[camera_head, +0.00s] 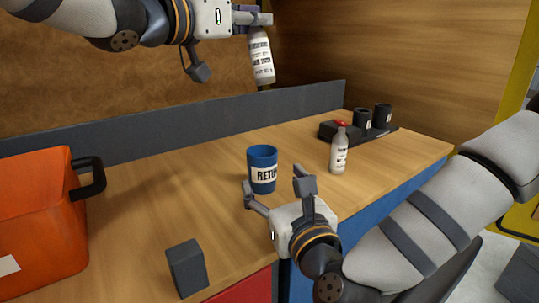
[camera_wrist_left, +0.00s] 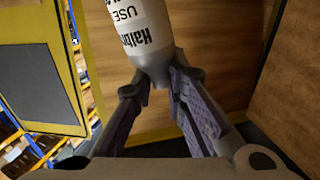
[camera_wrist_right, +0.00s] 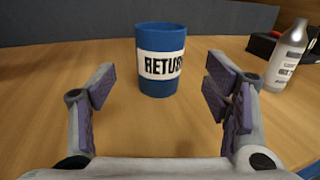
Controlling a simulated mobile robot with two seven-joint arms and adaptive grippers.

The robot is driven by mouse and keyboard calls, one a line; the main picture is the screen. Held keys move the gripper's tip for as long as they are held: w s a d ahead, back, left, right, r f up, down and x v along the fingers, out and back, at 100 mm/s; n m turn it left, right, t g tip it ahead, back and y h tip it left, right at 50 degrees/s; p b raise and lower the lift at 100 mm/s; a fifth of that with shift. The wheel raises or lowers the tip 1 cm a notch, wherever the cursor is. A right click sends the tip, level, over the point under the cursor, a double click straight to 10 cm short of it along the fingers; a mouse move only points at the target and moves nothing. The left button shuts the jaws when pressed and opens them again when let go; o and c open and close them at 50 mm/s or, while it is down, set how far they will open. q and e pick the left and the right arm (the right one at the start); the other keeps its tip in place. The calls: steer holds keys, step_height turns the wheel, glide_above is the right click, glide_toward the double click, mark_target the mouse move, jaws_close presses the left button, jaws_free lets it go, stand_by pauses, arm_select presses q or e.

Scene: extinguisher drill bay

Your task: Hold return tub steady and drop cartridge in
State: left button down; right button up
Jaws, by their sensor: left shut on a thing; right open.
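The blue return tub (camera_head: 262,177) stands upright on the wooden bench, with a white label band; its top opening shows in the head view. My right gripper (camera_head: 277,191) is open just in front of it. In the right wrist view the tub (camera_wrist_right: 160,85) appears between and beyond the spread fingers, with no contact visible. My left gripper (camera_head: 255,18) is shut on the neck of a white labelled cartridge (camera_head: 262,62). The cartridge hangs nearly upright, slightly tilted, high above the bench. The left wrist view shows its neck (camera_wrist_left: 155,70) between the fingertips.
A similar white bottle (camera_head: 339,152) stands right of the tub. Behind it is a black rack (camera_head: 350,134) with dark cups and something red. An orange box (camera_head: 40,225) is at the left. A dark grey block (camera_head: 187,268) is at the front. The bench left of the tub is clear.

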mark_target(267, 172)
steer(key=x, duration=0.7)
steer(key=shift+w+a, duration=0.1)
steer(key=shift+w, duration=0.3)
steer(key=c, duration=1.4)
arm_select(q)
step_height(267, 172, down, 12)
steer(key=shift+f, duration=0.15)
arm_select(e)
steer(key=shift+o, duration=0.2)
arm_select(q)
steer(key=c, duration=1.5)
jaws_free()
steer(key=shift+c, duration=0.2)
steer(key=v, duration=1.2)
